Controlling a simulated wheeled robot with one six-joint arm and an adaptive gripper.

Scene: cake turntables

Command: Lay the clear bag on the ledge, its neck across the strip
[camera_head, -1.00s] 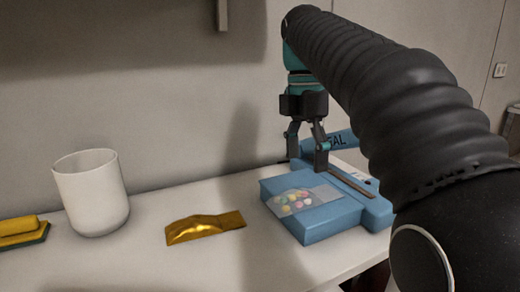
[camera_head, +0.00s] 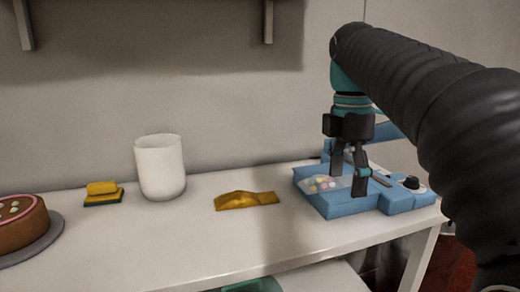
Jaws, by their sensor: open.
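The clear bag (camera_head: 323,184), with several coloured sweets inside, lies flat on the ledge (camera_head: 348,207) of the blue sealer. Its neck points right, toward the dark strip (camera_head: 380,180); my fingers partly hide it, and I cannot tell whether it crosses the strip. My gripper (camera_head: 348,180) is open and points down, its fingertips low at the neck end of the bag. I cannot tell whether they touch it. The sealer's blue arm (camera_head: 388,131) is raised behind my gripper.
A gold bag (camera_head: 246,200) lies on the white table (camera_head: 200,240) left of the sealer. A white cup (camera_head: 160,168), a yellow sponge (camera_head: 102,188) and a chocolate cake (camera_head: 22,225) on a grey turntable (camera_head: 45,242) are further left. The sealer has a black knob (camera_head: 411,183).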

